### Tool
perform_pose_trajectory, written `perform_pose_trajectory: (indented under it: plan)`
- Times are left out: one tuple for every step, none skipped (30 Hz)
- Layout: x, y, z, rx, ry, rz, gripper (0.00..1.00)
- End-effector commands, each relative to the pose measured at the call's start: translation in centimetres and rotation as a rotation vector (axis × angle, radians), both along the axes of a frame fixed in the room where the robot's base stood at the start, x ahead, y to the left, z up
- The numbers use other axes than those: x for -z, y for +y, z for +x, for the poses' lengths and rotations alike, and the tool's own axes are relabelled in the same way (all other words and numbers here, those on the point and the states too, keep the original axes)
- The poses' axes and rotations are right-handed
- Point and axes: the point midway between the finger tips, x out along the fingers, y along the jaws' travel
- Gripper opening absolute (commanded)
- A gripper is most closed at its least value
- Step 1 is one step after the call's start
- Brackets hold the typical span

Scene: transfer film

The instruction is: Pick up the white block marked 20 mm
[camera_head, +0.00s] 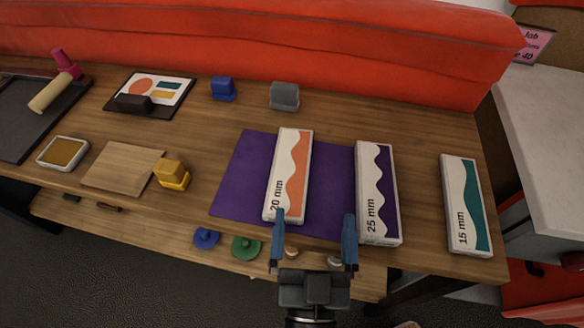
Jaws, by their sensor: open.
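The white block marked 20 mm (289,175) lies on a purple mat (240,172) on the wooden table. It has an orange wavy side and its label is at the near end. My gripper (314,220) is at the near edge of the table with its two blue fingers spread apart and nothing between them. The left finger's tip is at the near end of the 20 mm block in the picture; I cannot tell whether they touch. The right finger's tip is just left of the block marked 25 mm.
The block marked 25 mm (378,195) lies at the mat's right edge, and one marked 15 mm (465,205) farther right. A yellow stamp (172,173) and a wooden board (121,167) are at left. Blue (223,88) and grey (285,96) pieces stand behind. A red sofa-like backing (270,40) closes the rear.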

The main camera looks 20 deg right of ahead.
Motion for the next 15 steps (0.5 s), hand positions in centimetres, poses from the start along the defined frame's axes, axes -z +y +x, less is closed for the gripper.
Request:
perform_pose_trajectory:
  plan:
    - [0.7,1.9,0.3,0.014,0.047,0.006,1.00]
    - [1.2,2.7,0.4,0.025,0.077,0.005,1.00]
    - [1.8,3.6,0.4,0.039,0.116,0.000,1.00]
    - [2.1,4.2,0.4,0.046,0.141,-0.002,1.00]
    - [2.4,4.7,0.3,0.054,0.165,-0.005,1.00]
    - [2.8,5.2,0.3,0.060,0.191,-0.010,1.00]
    - [3.0,5.6,0.2,0.063,0.205,-0.012,1.00]
    - [3.1,5.8,0.2,0.066,0.218,-0.015,1.00]
    - [3.3,6.1,0.1,0.070,0.232,-0.017,1.00]
    - [3.4,6.2,0.1,0.072,0.238,-0.019,1.00]
    - [3.4,6.2,0.2,0.073,0.243,-0.021,1.00]
    - [3.5,6.2,0.4,0.074,0.247,-0.023,1.00]
    - [3.5,6.1,0.6,0.075,0.248,-0.023,1.00]
    - [3.5,5.9,0.8,0.076,0.249,-0.024,1.00]
    - [3.5,5.7,1.2,0.075,0.249,-0.024,1.00]
